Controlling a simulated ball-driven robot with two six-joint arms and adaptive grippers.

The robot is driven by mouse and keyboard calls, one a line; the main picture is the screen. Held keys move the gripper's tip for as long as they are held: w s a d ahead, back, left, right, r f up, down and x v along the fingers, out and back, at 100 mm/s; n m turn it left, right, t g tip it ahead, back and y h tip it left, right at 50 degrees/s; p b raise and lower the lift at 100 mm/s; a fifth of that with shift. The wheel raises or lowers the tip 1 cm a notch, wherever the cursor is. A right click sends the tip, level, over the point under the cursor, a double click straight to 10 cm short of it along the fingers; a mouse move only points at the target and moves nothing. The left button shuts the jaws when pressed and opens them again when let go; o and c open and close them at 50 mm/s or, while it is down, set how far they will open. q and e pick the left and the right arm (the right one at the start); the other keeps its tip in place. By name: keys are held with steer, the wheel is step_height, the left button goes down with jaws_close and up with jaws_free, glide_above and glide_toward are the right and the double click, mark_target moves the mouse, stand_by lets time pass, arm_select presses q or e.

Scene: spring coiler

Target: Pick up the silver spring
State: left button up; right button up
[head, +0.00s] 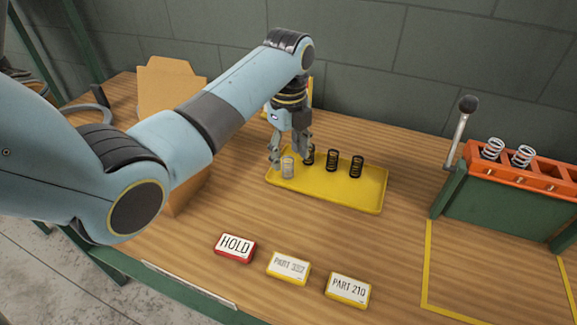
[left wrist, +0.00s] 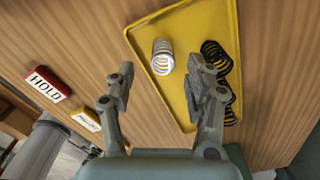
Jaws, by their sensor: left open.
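The silver spring (head: 287,168) stands at the left end of a yellow tray (head: 370,195). It also shows in the left wrist view (left wrist: 162,57), just beyond my fingertips and roughly centred between them. My left gripper (head: 289,156) is open above the spring, one finger to each side; it also shows in the left wrist view (left wrist: 160,78) with nothing between the fingers. Three black springs stand to the right in the tray, the nearest (head: 309,155) partly hidden by a finger, then the middle one (head: 332,160) and the right one (head: 356,166). My right gripper is not in view.
A green and orange rack (head: 490,205) at the right holds two more silvery springs (head: 507,152). Signs reading HOLD (head: 235,247), PART 302 (head: 288,267) and PART 210 (head: 347,289) lie in front. A cardboard box (head: 172,85) stands behind my left arm. Wood between tray and rack is clear.

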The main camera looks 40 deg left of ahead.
mark_target(288, 159)
arm_select(q)
steer(key=f, duration=0.3)
steer(key=shift+w+a+f, duration=0.2)
steer(key=shift+w+f, duration=0.05)
steer(key=shift+c, duration=1.3)
jaws_close()
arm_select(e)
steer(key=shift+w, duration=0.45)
arm_select(q)
steer(key=shift+r, duration=0.1)
